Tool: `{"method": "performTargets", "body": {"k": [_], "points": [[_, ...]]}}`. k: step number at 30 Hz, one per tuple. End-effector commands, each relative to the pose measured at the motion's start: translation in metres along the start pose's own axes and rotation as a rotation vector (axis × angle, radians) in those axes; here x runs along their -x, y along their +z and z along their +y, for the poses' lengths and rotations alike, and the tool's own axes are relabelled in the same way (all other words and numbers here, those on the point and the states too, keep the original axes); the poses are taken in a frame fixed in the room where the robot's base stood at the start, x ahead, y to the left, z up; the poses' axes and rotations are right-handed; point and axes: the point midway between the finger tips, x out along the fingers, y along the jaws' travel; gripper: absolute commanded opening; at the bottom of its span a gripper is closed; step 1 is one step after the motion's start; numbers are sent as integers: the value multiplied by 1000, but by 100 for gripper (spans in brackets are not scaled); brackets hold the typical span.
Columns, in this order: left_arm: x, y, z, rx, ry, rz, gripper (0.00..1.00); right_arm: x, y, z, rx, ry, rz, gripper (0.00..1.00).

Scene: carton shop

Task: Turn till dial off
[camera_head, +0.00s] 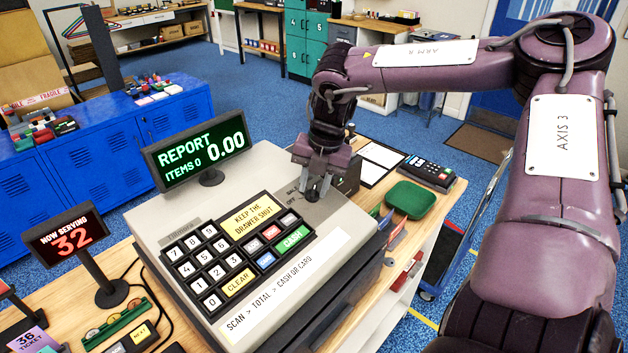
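The till (160,232) is a beige cash register on the wooden counter. Its screen (200,150) reads "REPORT", "ITEMS 0" and "0.00" in green and white. The black till dial (318,192) sits at the top right of the till's upper face, with labels beside it, of which "OFF" and part of "SALE" are legible. My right gripper (315,178) points down at the dial, its fingertips at or just above it. The fingers partly hide the dial, and I cannot tell whether they grip it or where its pointer stands. My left gripper is not in view.
The till's keypad (225,255) lies left of the dial. A green tray (411,199) and a card terminal (428,172) are on the counter to the right. A "NOW SERVING 32" sign (67,238) stands at left, before blue lockers (90,160).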

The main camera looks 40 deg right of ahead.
Motion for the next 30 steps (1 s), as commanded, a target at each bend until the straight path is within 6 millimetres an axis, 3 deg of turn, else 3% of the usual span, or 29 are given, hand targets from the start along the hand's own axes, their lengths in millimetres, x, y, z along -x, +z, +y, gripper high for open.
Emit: {"method": "performTargets", "body": {"k": [3,8,16,30], "points": [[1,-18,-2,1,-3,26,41,-3,0,0,0,1,0,31],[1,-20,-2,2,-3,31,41,-3,0,0,0,1,-1,31],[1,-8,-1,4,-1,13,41,-3,0,0,0,0,0,0],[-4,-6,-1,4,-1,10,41,-4,0,-1,68,-10,-1,0]]}}
